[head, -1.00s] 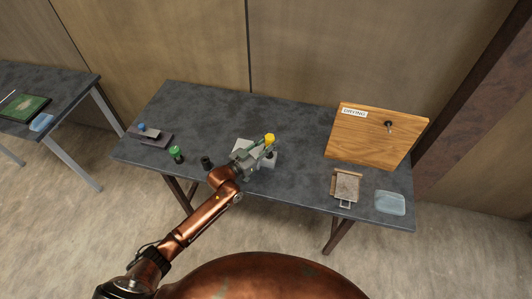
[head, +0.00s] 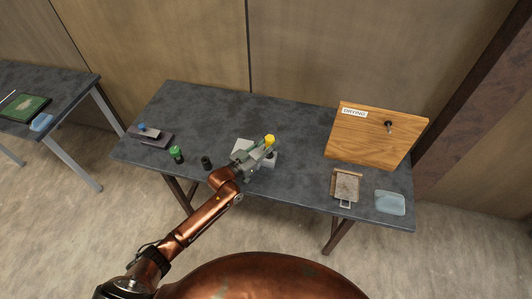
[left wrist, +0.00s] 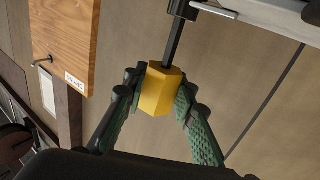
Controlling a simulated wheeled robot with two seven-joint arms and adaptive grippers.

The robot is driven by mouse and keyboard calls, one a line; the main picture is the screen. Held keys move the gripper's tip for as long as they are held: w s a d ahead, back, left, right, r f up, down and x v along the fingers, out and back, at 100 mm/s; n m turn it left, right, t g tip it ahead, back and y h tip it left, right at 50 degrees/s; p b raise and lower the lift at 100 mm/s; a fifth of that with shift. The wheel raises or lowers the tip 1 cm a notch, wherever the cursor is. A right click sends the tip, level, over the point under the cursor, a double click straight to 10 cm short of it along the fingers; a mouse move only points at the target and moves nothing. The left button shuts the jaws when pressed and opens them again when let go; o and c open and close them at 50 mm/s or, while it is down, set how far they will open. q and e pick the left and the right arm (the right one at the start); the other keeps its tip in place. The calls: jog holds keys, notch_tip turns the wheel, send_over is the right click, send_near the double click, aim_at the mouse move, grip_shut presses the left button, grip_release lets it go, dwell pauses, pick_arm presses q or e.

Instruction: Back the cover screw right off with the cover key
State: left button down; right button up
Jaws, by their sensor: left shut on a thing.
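The cover key has a yellow faceted handle (left wrist: 160,90) and a dark straight shaft; its yellow handle also shows in the head view (head: 269,139). My left gripper (left wrist: 159,92) is shut on this handle, with one green-padded finger on each side. In the head view the left gripper (head: 264,146) is over the middle of the dark table. The shaft runs from the handle to a small dark part beside a grey metal piece (left wrist: 270,18). I cannot make out the cover screw or whether the key tip sits in it. My right gripper is not in view.
A grey block (head: 268,160) is partly hidden by my gripper. A black cylinder (head: 206,162) and a green-topped one (head: 176,154) stand to its left. A wooden board (head: 370,140), a small tray (head: 345,187) and a pale blue dish (head: 390,203) are at right.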

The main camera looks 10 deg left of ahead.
pick_arm(q)
jog(key=shift+f, duration=0.3)
jog(key=c, duration=1.5)
grip_release()
jog(key=o, duration=0.4)
jog(key=o, duration=0.4)
jog(key=shift+r, duration=0.1)
jog(key=shift+o, duration=0.2)
jog(key=o, duration=0.4)
jog(key=shift+c, duration=0.2)
jog(key=shift+o, duration=0.3)
